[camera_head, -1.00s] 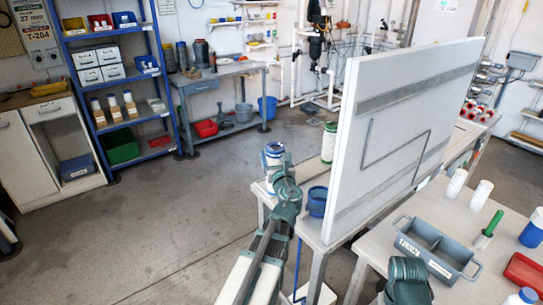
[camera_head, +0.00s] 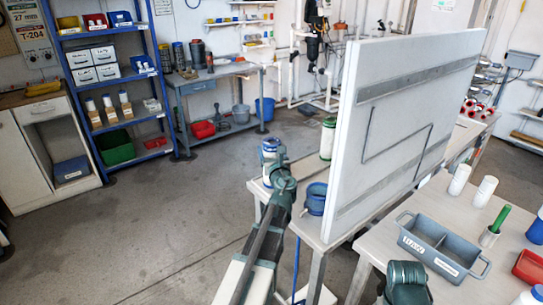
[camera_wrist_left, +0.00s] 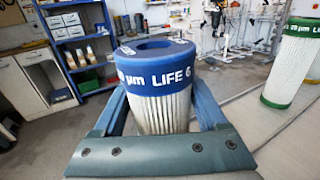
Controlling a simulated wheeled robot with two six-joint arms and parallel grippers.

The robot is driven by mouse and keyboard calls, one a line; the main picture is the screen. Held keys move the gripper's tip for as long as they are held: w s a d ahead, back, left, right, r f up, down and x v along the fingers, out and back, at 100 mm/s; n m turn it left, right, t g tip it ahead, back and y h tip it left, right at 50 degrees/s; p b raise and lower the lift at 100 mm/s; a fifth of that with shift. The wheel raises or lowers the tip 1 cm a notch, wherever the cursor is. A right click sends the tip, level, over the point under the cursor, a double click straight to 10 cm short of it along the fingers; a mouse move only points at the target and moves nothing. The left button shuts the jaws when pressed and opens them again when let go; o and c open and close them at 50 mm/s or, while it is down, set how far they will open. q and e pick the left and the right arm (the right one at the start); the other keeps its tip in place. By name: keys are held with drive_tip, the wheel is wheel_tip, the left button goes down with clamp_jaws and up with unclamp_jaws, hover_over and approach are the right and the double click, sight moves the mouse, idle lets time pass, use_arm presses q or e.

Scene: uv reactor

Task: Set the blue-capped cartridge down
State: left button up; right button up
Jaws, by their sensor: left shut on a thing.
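The blue-capped cartridge (camera_head: 269,151) is upright at the left end of the bench behind the white panel. In the left wrist view it shows a blue cap with white lettering and a white pleated body (camera_wrist_left: 162,112). My left gripper (camera_head: 275,167) is shut on its body, with one blue finger on each side in the left wrist view (camera_wrist_left: 160,104). The cartridge's lower end is hidden by the gripper, so I cannot tell whether it touches the bench. My right arm shows only as a teal link at the bottom; its gripper is out of view.
A green-capped cartridge (camera_head: 328,139) stands to the right on the bench (camera_head: 313,234). A blue round container (camera_head: 316,199) sits nearer the front. The tall white panel (camera_head: 400,130) blocks the right. A grey divided tray (camera_head: 440,246) is on the front table.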

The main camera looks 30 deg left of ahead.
use_arm(q)
drive_tip(key=shift+f, duration=0.1)
drive_tip(key=o, duration=1.4)
drive_tip(key=v, duration=1.2)
